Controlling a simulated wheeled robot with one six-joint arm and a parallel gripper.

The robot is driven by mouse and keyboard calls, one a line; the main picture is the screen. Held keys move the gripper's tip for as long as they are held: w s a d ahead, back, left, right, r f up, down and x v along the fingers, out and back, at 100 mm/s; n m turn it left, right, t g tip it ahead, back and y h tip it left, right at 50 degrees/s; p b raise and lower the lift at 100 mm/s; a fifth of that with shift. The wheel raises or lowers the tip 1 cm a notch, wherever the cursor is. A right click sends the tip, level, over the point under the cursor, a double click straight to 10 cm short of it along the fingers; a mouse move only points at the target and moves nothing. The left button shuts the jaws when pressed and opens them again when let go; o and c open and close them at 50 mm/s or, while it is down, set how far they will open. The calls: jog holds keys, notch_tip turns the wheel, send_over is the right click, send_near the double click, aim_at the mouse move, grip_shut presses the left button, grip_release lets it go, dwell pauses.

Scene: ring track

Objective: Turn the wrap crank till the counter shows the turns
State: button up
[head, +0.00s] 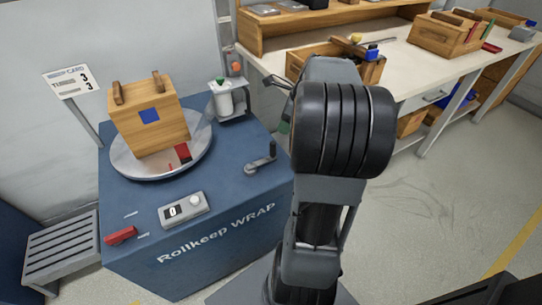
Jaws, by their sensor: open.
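The wrap crank (262,161) is a short grey arm with an upright black handle, on the right part of the blue Rollkeep WRAP machine's top (225,190). The counter (183,210) is a grey box with a round knob near the front edge; its display shows 0. A white card (72,82) on a post at the back left has the word TURNS and the figure 3. A wooden crate (150,125) with a blue square stands on the round turntable (130,168). My gripper (281,83) shows only partly, behind my arm, open, beyond and apart from the crank.
A white spool (220,98) stands at the machine's back right, and a red lever (121,235) lies at its front left. A workbench (420,75) with wooden boxes runs behind my arm. A slatted grey stand (62,250) is at left. The floor (430,210) at right is clear.

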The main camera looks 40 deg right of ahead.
aim_at(274, 142)
jog(key=b+x, duration=0.4)
jog(key=x, duration=0.9)
jog(key=shift+f, duration=0.35)
jog(key=shift+c, duration=0.4)
grip_shut()
